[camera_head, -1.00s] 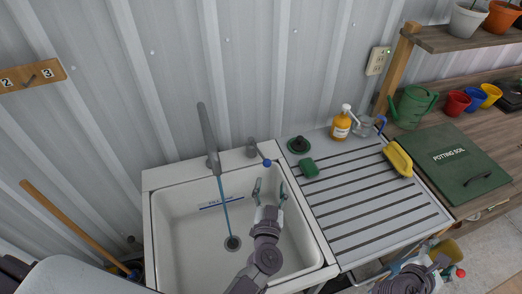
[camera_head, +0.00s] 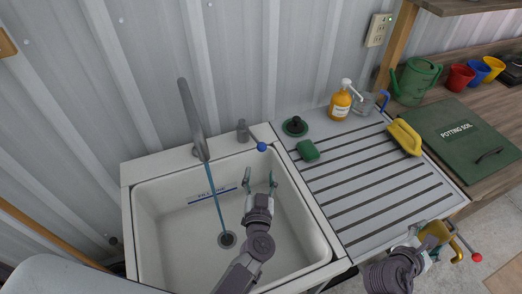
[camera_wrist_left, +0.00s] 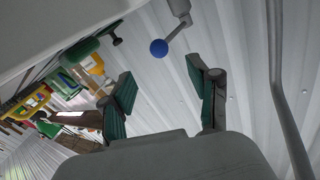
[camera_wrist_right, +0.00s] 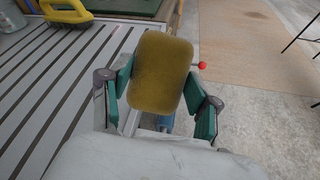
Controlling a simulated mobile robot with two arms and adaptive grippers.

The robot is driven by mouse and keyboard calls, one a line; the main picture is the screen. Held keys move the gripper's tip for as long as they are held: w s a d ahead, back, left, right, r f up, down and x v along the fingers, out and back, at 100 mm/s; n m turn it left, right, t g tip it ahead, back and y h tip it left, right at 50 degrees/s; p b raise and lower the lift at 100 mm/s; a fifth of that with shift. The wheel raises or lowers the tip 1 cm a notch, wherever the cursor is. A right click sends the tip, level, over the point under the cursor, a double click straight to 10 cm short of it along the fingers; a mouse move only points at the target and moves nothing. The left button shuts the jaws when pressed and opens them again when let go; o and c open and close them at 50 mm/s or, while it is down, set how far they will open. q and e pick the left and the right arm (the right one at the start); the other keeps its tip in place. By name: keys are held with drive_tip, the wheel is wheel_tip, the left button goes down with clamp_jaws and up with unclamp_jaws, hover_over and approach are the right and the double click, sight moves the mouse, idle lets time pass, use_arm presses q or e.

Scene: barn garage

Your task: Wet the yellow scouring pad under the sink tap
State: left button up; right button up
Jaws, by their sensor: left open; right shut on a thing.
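The yellow scouring pad (camera_wrist_right: 160,72) is held upright between the fingers of my right gripper (camera_wrist_right: 160,95), which is shut on it. In the head view the pad (camera_head: 436,232) is at the front right, beside the drainboard and away from the sink. The tap (camera_head: 192,120) runs a thin blue stream (camera_head: 214,200) into the white sink (camera_head: 150,215). My left gripper (camera_head: 260,180) is open and empty over the sink's right side. The tap's lever with a blue knob (camera_head: 262,147) is just beyond its fingers; the knob also shows in the left wrist view (camera_wrist_left: 159,47).
A grooved drainboard (camera_head: 375,200) lies right of the sink.

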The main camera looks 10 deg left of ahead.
sight(261, 150)
use_arm(q)
drive_tip(key=w+b, duration=0.1)
drive_tip(key=w, duration=0.2)
drive_tip(key=w+a+b, duration=0.1)
drive_tip(key=w, duration=0.2)
drive_tip(key=w+b, duration=0.2)
drive_tip(key=w, duration=0.2)
drive_tip(key=shift+a+f, duration=0.1)
drive_tip(key=shift+a, duration=0.3)
use_arm(e)
wheel_tip(261, 150, down, 4)
drive_tip(key=shift+f, duration=0.15)
use_arm(q)
drive_tip(key=shift+w+a, duration=0.1)
drive_tip(key=shift+w, duration=0.5)
use_arm(e)
drive_tip(key=shift+f, duration=0.1)
